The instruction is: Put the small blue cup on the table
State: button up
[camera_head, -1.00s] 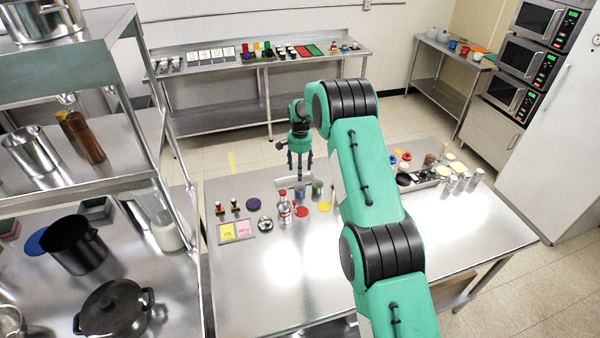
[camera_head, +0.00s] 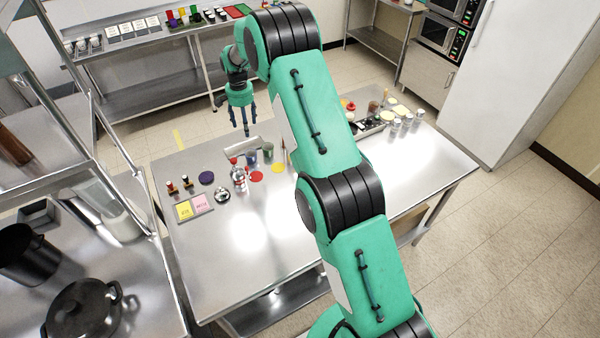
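My gripper (camera_head: 241,127) points down above the back edge area of the steel table (camera_head: 290,235). Its dark blue fingers look apart, and I see nothing between them. A small bluish cup (camera_head: 252,158) stands on the table, a little right of and below the fingers in the picture. It looks apart from my gripper. I cannot tell for sure that it is the small blue cup meant. A greenish cup (camera_head: 268,153) stands just right of it.
A clear bottle with a red cap (camera_head: 238,178), a red disc (camera_head: 257,176) and a yellow disc (camera_head: 277,167) lie near the cup. Yellow and pink cards (camera_head: 194,207) lie front left. The table's front is bare. A shelf with dark pots (camera_head: 82,308) stands left.

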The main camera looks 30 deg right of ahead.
jog(key=s+a+r+n+t, duration=0.1)
jog(key=s+a+r+n, duration=0.1)
jog(key=s+r, duration=1.25)
jog(key=s+a+r+n+t, duration=0.2)
jog(key=s+r, duration=0.9)
jog(key=r, duration=0.6)
jog(key=s+a+n+t, duration=0.1)
jog(key=s+n, duration=0.1)
jog(key=s, duration=1.5)
jog(key=s+a+r+n+t, duration=0.1)
jog(key=s+a+n, duration=0.1)
jog(key=s, duration=1.5)
jog(key=shift+r+n, duration=0.25)
jog(key=shift+n, duration=0.05)
jog(key=shift+s, duration=0.1)
notch_tip(320, 180, down, 14)
jog(key=b, duration=1.3)
jog(key=shift+r+b, duration=0.25)
jog(key=shift+b, duration=0.05)
